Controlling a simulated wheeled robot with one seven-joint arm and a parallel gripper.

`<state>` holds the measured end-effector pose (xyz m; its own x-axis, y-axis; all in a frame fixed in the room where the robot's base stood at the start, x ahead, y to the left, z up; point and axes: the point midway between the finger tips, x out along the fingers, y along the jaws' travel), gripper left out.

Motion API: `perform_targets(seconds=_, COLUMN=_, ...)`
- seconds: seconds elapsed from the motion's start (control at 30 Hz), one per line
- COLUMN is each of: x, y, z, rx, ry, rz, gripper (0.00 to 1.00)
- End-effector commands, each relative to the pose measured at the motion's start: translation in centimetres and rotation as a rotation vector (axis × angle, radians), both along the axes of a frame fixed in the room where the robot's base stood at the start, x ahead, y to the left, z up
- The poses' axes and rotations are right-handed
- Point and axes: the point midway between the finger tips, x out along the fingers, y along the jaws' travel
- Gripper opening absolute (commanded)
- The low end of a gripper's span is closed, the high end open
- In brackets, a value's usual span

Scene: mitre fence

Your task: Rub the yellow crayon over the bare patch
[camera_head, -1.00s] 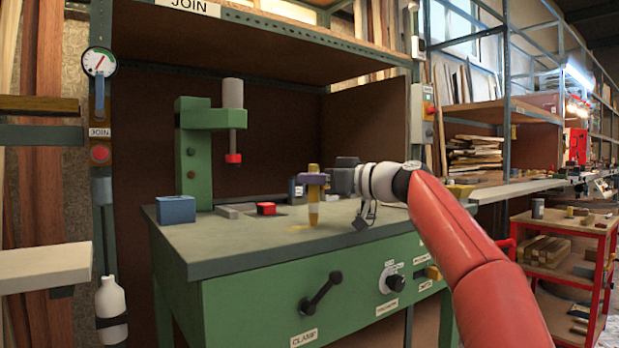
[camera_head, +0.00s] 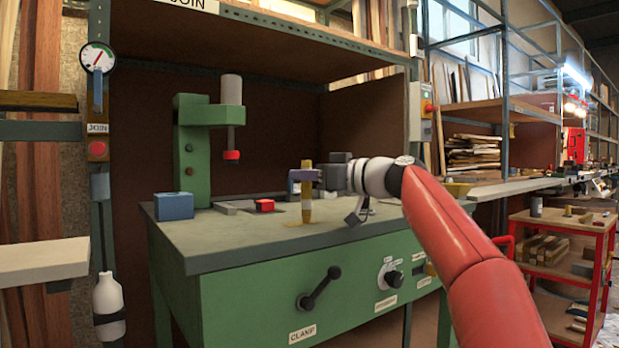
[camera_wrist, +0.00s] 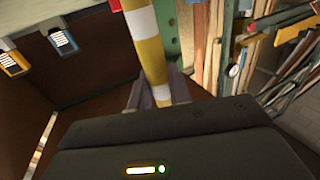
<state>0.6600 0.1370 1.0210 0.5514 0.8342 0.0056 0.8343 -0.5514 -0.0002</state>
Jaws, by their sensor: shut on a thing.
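My gripper (camera_head: 304,175) is shut on the yellow crayon (camera_head: 307,212), which stands nearly upright over the green bench. The jaws grip it around its upper part. In the wrist view the crayon (camera_wrist: 144,35) shows yellow and white bands and runs down between the fingers (camera_wrist: 158,93). Its lower end is at or just above the bench top (camera_head: 222,241); I cannot tell whether it touches. A yellowish mark (camera_head: 293,224) lies on the bench around the crayon's lower end. The bare patch's outline is not clear, and the crayon partly covers that spot.
A blue box (camera_head: 174,206) sits at the bench's left. A green press (camera_head: 194,155) stands behind it, with a red block (camera_head: 264,205) nearby. A black clamp handle (camera_head: 320,288) sticks out of the front. The bench top's front left is clear.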

Motion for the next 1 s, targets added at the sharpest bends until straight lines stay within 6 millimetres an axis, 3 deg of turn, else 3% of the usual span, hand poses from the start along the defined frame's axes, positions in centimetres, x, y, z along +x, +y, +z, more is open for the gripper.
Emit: perform_targets(seconds=1.0, x=-1.0, y=1.5, z=-0.1, rx=0.000, ry=0.001, rz=0.000, gripper=0.00)
